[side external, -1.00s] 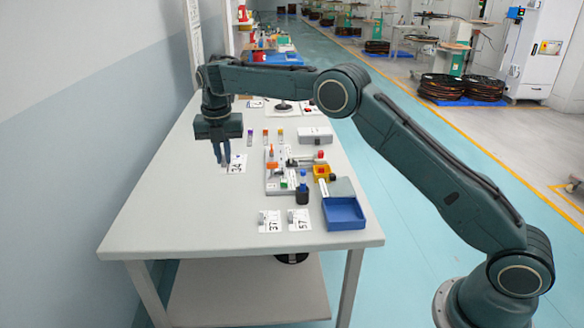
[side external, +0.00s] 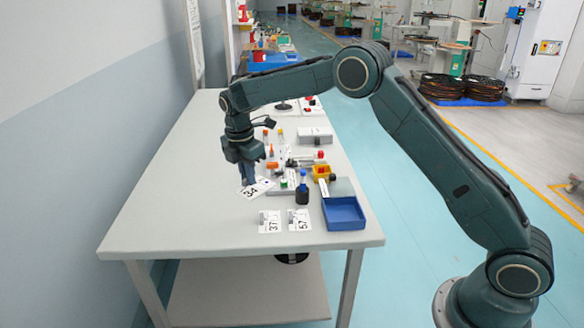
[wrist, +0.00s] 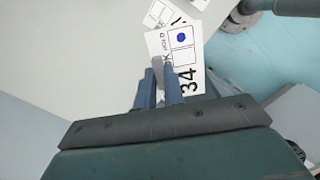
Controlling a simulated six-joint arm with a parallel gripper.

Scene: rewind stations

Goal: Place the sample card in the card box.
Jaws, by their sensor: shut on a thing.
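The sample card, white and marked 34 (side external: 259,188), is held by my gripper (side external: 246,181) above the table, tilted. In the wrist view my gripper (wrist: 159,78) is shut on a grey piece at the card's edge. The card (wrist: 186,58) there shows a blue dot and the number 34, and reaches out past the fingertips. A blue open-topped box (side external: 343,212) stands at the table's front right corner; it looks like the card box and appears empty. It lies to the right of my gripper and nearer the camera.
Cards marked 37 (side external: 269,222) and 57 (side external: 299,220) lie left of the blue box. A grey box (side external: 315,135) stands farther back. The table's left side is clear.

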